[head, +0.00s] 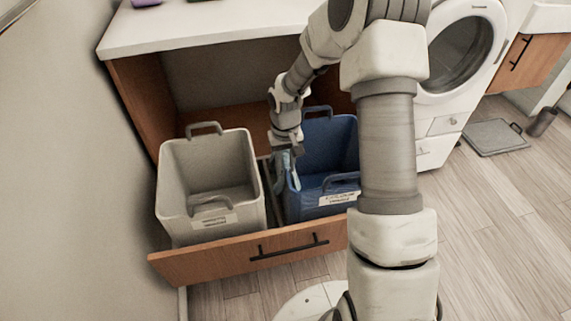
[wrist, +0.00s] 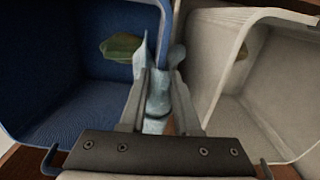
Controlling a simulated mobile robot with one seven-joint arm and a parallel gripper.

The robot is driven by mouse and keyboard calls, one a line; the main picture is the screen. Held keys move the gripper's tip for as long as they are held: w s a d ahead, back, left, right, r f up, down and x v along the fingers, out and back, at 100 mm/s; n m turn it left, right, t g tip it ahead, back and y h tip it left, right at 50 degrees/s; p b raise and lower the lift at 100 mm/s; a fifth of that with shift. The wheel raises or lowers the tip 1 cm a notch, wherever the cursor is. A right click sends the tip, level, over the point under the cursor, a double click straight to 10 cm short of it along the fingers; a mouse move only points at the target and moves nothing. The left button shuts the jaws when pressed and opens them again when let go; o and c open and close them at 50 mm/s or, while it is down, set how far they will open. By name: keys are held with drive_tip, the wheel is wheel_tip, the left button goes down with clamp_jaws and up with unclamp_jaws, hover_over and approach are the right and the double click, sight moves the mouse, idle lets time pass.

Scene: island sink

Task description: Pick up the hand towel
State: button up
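The hand towel, a light blue cloth (wrist: 157,97), lies between the fingers of my gripper (wrist: 162,78) in the wrist view, with folds showing beside both fingertips. In the head view the towel (head: 293,172) hangs at the left wall of the blue bin. My gripper (head: 285,152) points down there, at the gap between the two bins. The fingers are partly apart with cloth between them; whether they press on it I cannot tell. The towel's lower end is hidden.
The grey bin (head: 245,198) and the blue bin (head: 322,198) stand side by side in a pulled-out wooden drawer (head: 210,258). Dark green items lie in the blue bin (wrist: 122,46) and the grey bin (wrist: 242,66). A white countertop (head: 200,25) overhangs behind; a washing machine (head: 455,60) stands right.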

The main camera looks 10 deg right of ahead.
clamp_jaws()
wheel_tip(320, 180, up, 12)
drive_tip(key=p, duration=0.9)
